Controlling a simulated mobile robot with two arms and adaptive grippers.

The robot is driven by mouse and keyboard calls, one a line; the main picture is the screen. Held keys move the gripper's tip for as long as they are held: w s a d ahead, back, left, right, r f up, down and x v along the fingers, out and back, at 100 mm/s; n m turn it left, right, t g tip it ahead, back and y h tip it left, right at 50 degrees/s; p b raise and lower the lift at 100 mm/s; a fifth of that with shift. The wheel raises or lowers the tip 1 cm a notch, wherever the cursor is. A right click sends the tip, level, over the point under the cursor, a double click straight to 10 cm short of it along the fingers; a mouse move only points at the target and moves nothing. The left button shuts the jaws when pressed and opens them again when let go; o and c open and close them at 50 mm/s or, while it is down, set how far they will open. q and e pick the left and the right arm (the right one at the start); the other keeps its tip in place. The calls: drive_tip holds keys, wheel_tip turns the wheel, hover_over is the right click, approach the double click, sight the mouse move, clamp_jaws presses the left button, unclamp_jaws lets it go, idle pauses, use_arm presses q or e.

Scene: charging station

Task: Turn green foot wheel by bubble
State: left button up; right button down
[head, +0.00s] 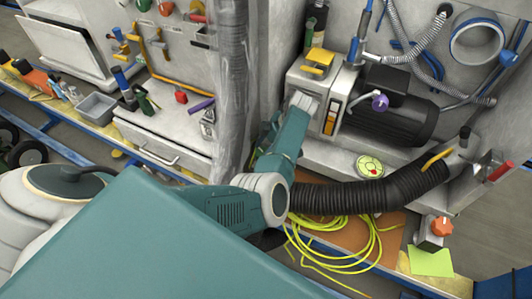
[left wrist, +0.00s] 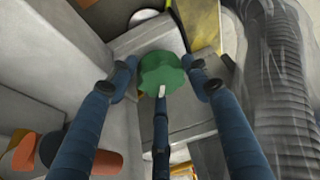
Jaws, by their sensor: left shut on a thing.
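In the left wrist view the green foot wheel (left wrist: 163,70) is a lobed knob beside a grey block. The dark blue fingers of my left gripper (left wrist: 161,84) are around it, one on each side and one from below, and shut on it. In the head view my teal left arm reaches in to the grey machine and hides most of the gripper; a little green shows beside the arm. The bubble level (head: 370,166) is a round yellow-green disc with a red spot, lying on the base right of the arm. My right gripper is not in view.
A black ribbed hose (head: 350,195) runs just right of my arm, above a yellow cable coil (head: 335,240). A dark motor (head: 390,115) stands behind the bubble level. A grey wrapped column (head: 230,90) rises close to the left. An orange knob (head: 442,226) is at the right.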

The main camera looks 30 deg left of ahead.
use_arm(q)
drive_tip(key=shift+a+r, duration=0.15)
drive_tip(key=shift+a, duration=0.25)
drive_tip(key=o, duration=1.1)
drive_tip(key=shift+s, duration=0.2)
drive_tip(key=shift+d, duration=0.1)
drive_tip(key=shift+w+d+r, duration=0.15)
drive_tip(key=shift+d+r, duration=0.05)
drive_tip(key=shift+r, duration=0.05)
drive_tip(key=v, duration=0.6)
drive_tip(key=shift+r, duration=0.45)
